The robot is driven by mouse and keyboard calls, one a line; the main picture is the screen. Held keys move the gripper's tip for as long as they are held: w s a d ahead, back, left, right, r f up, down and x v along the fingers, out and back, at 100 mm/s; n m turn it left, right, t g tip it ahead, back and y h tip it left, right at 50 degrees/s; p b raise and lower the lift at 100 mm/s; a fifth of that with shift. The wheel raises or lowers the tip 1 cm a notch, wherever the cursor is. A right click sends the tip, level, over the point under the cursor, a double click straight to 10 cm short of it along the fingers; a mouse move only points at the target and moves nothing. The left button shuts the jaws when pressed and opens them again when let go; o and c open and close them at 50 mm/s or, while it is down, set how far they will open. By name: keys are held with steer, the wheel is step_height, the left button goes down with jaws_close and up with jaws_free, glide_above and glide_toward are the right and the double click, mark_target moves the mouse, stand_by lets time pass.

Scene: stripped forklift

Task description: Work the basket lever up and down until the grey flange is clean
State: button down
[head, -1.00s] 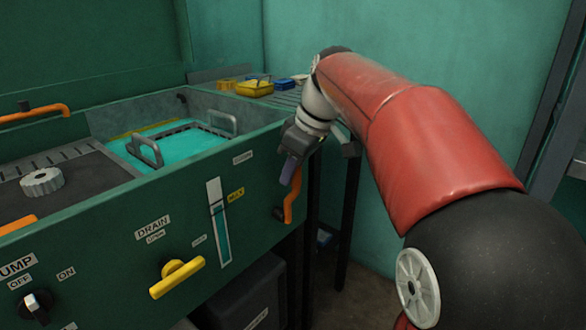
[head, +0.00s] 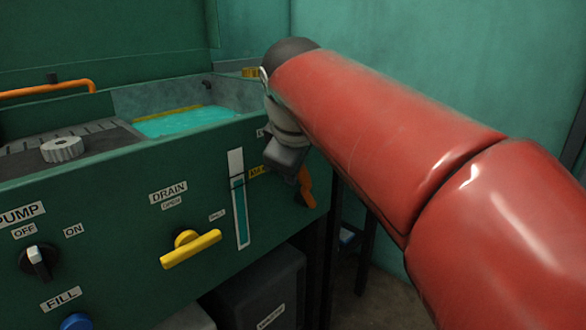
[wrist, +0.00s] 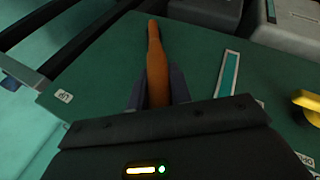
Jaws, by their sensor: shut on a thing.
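The orange basket lever (head: 306,188) is at the right end of the green washer's front panel. My gripper (head: 284,158) is at the lever, partly behind my red arm. In the wrist view my gripper (wrist: 158,82) is shut on the orange lever (wrist: 155,48), with one dark finger on each side. The tank holds turquoise liquid (head: 190,121). No basket shows above the liquid, and my arm hides the tank's right part. A grey notched round part (head: 62,149) lies on the dark ledge left of the tank; I cannot tell whether it is the flange.
A yellow drain handle (head: 190,248), a level gauge (head: 239,200), a black pump knob (head: 38,261) and a blue fill knob (head: 76,321) are on the panel. An orange pipe (head: 50,88) stands at the back left. Dark boxes (head: 262,290) stand underneath.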

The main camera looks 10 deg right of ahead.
steer(key=shift+a, duration=0.1)
stand_by(0.3)
steer(key=c, duration=1.3)
jaws_free()
steer(key=shift+s, duration=0.1)
steer(key=p+v, duration=0.1)
steer(key=v, duration=0.6)
steer(key=shift+s+a+r, duration=0.1)
steer(key=shift+s+r, duration=0.2)
steer(key=s+d+f+m+p, duration=0.1)
steer(key=s+d+f+m, duration=0.1)
steer(key=f, duration=0.4)
steer(key=s+d+f+m+p, duration=0.2)
steer(key=s+f+m, duration=0.3)
steer(key=s+f, duration=0.2)
steer(key=s+d+f+m+y+p, duration=0.1)
steer(key=s+d+f+m, duration=0.1)
steer(key=s+f, duration=0.3)
steer(key=shift+s+d+f+m+g, duration=0.1)
steer(key=shift+d+f+m+g, duration=0.1)
steer(key=shift+f+m, duration=0.3)
steer(key=shift+s+d+f+m+g, duration=0.1)
steer(key=shift+f+m+g, duration=0.15)
steer(key=shift+f, duration=0.45)
